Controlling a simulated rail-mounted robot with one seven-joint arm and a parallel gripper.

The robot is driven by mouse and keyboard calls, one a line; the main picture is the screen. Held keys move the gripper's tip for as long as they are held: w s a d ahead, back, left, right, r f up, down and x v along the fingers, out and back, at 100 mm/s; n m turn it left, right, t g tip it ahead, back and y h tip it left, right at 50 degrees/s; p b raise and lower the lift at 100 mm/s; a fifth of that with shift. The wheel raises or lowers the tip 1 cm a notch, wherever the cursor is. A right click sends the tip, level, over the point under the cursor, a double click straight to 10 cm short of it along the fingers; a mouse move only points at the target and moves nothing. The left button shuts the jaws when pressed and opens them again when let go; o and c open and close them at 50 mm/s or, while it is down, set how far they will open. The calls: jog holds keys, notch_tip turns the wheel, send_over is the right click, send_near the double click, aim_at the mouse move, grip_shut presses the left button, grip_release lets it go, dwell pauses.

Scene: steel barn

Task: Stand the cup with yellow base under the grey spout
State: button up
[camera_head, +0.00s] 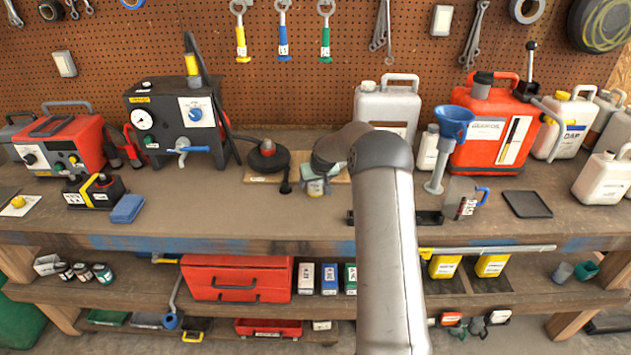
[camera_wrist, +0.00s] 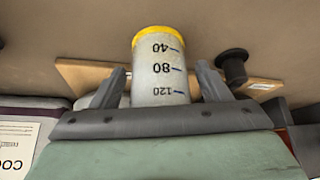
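The cup with yellow base (camera_wrist: 160,72) stands between the two fingers of my gripper (camera_wrist: 163,80) in the wrist view. It is pale, with 40, 80 and 120 marks, and its yellow end is at the picture's top. A narrow gap shows on each side, so the fingers look open around it. In the head view, my gripper (camera_head: 318,184) is over the wooden board at mid-bench and hides most of the cup. A grey spout (camera_head: 181,158) with a blue lever sticks out of the dark machine with a gauge (camera_head: 172,122), to the left of my gripper.
A round black object (camera_head: 268,158) stands between the machine and my gripper. A blue sponge-like block (camera_head: 127,208) lies left of the spout. A blue funnel (camera_head: 454,124) and red canister (camera_head: 492,128) stand to the right. The bench below the spout is clear.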

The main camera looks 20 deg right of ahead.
jog(key=shift+r, duration=0.3)
jog(key=d+b+v, duration=0.1)
jog(key=b+v, duration=0.1)
jog(key=v, duration=1)
jog(key=s+a+r+g, duration=0.1)
jog(key=s+a, duration=0.5)
jog(key=s, duration=0.4)
jog(key=s+a+r+g, duration=0.1)
jog(key=s+a, duration=0.6)
jog(key=s, duration=0.3)
jog(key=s+a+r+n+g, duration=0.1)
jog(key=s+a+g, duration=0.1)
jog(key=s+a, duration=0.4)
jog(key=s, duration=0.5)
jog(key=shift+a, duration=0.15)
jog(key=shift+o, duration=0.4)
jog(key=s+a+f+g, duration=0.1)
jog(key=s+a+f, duration=0.1)
jog(key=s, duration=1)
jog(key=shift+f+g+y, duration=0.3)
jog(key=shift+f, duration=0.2)
jog(key=shift+a, duration=0.1)
jog(key=shift+w, duration=0.1)
